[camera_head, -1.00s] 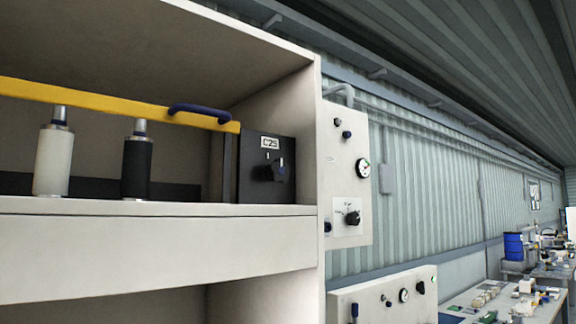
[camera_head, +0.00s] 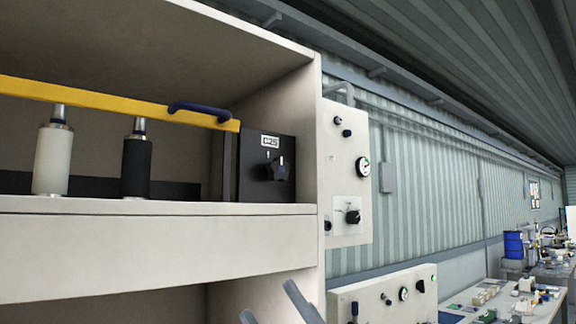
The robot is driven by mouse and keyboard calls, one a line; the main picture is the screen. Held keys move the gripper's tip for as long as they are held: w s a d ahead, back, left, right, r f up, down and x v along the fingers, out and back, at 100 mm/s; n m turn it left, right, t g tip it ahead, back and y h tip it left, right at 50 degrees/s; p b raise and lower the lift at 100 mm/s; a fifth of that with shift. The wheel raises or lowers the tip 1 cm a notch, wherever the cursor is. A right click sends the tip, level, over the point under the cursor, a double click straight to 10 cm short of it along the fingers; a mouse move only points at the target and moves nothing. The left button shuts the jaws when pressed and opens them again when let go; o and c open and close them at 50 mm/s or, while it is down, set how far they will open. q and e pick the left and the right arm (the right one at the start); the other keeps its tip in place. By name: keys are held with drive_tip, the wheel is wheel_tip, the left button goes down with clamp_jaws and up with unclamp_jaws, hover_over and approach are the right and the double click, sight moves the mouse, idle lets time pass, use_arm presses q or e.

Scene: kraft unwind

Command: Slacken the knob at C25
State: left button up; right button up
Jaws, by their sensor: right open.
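The C25 knob (camera_head: 275,170) is dark, with a pale blue mark on it. It sits on the front of a black box (camera_head: 252,184) at the right end of the shelf, under a white C25 label (camera_head: 270,141). My right gripper (camera_head: 268,303) shows only its two grey fingers at the bottom edge, well below the knob and the shelf. The fingers stand apart with nothing between them. The rest of that gripper is cut off by the frame. My left gripper is not in view.
A yellow bar (camera_head: 85,95) with a blue handle (camera_head: 200,112) runs across the shelf (camera_head: 150,240). A white roller (camera_head: 53,160) and a black roller (camera_head: 136,167) stand left of the box. A panel (camera_head: 345,150) with a gauge and another knob is right of the shelf.

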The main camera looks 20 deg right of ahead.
sight(282, 166)
drive_tip(key=s+a+r+n+g+h, duration=0.1)
drive_tip(key=s+a+r+n+g, duration=0.35)
drive_tip(key=n+g, duration=0.45)
drive_tip(key=s+a+r+n+g+h, duration=0.1)
drive_tip(key=s+a+r+n+g, duration=0.5)
drive_tip(key=n, duration=0.5)
drive_tip(key=w+d+r+m+t+h, duration=0.1)
drive_tip(key=d+r+m+t+h, duration=0.2)
drive_tip(key=d+r+t+h, duration=0.3)
drive_tip(key=w+d+r+m+t+h, duration=0.1)
drive_tip(key=d+r+m+t+h, duration=0.2)
drive_tip(key=d+r+t+h, duration=0.4)
drive_tip(key=d, duration=0.8)
drive_tip(key=shift+w+r+m, duration=0.15)
drive_tip(key=shift+w+m, duration=0.15)
drive_tip(key=shift+m, duration=0.1)
drive_tip(key=shift+w, duration=0.1)
drive_tip(key=p+x, duration=0.8)
drive_tip(key=x, duration=0.7)
drive_tip(key=shift+w+r, duration=0.1)
drive_tip(key=shift+w, duration=0.35)
drive_tip(key=shift+w+a+p, duration=0.2)
drive_tip(key=shift+w+p, duration=0.1)
drive_tip(key=shift+w, duration=0.35)
